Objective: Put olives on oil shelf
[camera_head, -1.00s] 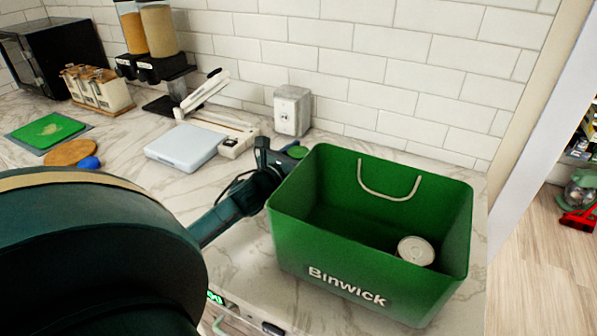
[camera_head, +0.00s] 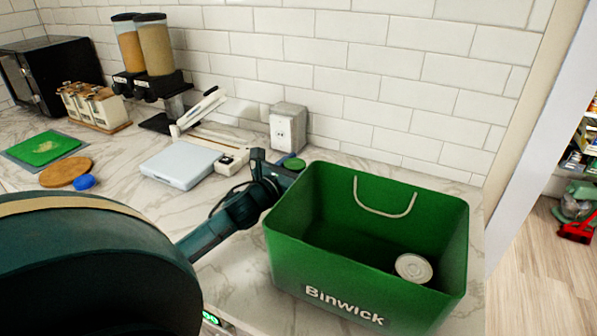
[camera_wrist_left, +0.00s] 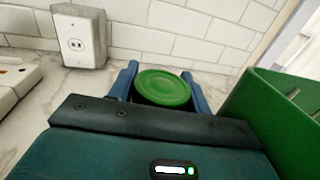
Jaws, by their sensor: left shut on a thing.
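A jar with a round green lid (camera_wrist_left: 163,89) sits between the two blue fingers of my left gripper (camera_wrist_left: 160,86) in the left wrist view. The fingers are shut on it. Its label and body are hidden, so I cannot tell whether it holds olives. In the head view my left gripper (camera_head: 275,170) is behind the left side of the green bin, and a bit of the green lid (camera_head: 294,163) shows beside it. The oil shelf is not recognisable in these frames. My right gripper is not in view.
A green Binwick bin (camera_head: 345,262) stands on the counter just right of my left gripper, with a pale can (camera_head: 413,268) inside. A grey outlet box (camera_head: 288,127), a white scale (camera_head: 180,163) and dispensers (camera_head: 150,50) stand along the wall. Stocked shelves (camera_head: 578,160) show at far right.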

